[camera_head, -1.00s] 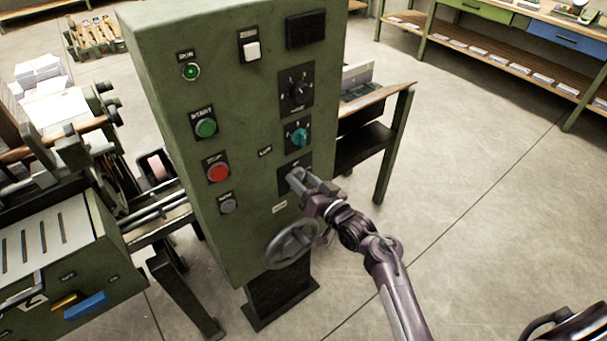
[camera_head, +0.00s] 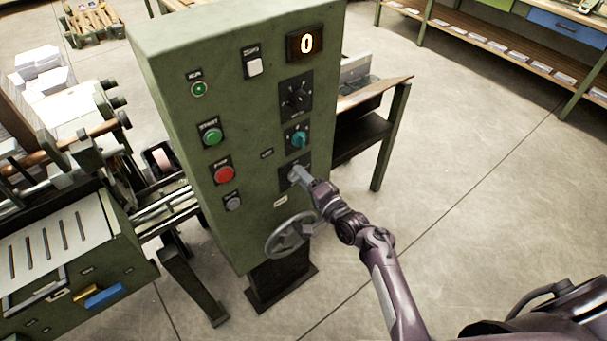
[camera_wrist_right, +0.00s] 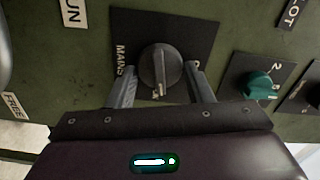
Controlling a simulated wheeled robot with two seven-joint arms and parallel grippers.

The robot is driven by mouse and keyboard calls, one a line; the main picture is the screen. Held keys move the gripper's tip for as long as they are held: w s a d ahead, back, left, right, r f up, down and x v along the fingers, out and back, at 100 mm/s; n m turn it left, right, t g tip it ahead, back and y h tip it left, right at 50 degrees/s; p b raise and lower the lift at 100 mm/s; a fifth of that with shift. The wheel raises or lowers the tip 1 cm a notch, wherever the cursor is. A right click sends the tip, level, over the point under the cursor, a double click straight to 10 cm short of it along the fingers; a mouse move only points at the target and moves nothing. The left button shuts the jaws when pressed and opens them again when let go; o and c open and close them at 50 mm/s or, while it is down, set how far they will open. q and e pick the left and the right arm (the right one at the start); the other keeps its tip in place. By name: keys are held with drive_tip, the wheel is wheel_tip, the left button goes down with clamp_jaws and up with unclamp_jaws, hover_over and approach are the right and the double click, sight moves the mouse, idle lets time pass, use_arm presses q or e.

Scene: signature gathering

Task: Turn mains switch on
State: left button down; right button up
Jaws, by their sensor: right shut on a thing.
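The mains switch (camera_wrist_right: 158,66) is a dark grey round knob on a black plate marked MAINS, low on the green control cabinet (camera_head: 165,60). My right gripper (camera_wrist_right: 163,78) has one finger on each side of the knob and is shut on it. In the head view the right gripper (camera_head: 301,178) reaches the mains plate (camera_head: 284,181) from the lower right and hides most of the knob. My left gripper is not in view.
Above the mains switch are a teal selector (camera_head: 298,140) and a black knob (camera_head: 295,98). A green button (camera_head: 211,137) and a red button (camera_head: 224,174) sit to the left. A handwheel (camera_head: 290,236) is below. Open floor lies right of the cabinet.

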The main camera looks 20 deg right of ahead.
drive_tip(key=shift+m+p, duration=0.5)
drive_tip(key=shift+m, duration=0.6)
drive_tip(key=o, duration=1)
drive_tip(key=shift+c, duration=0.2)
drive_tip(key=v, duration=0.7)
drive_tip(key=shift+s+d+b, duration=0.15)
drive_tip(key=shift+s+b, duration=0.2)
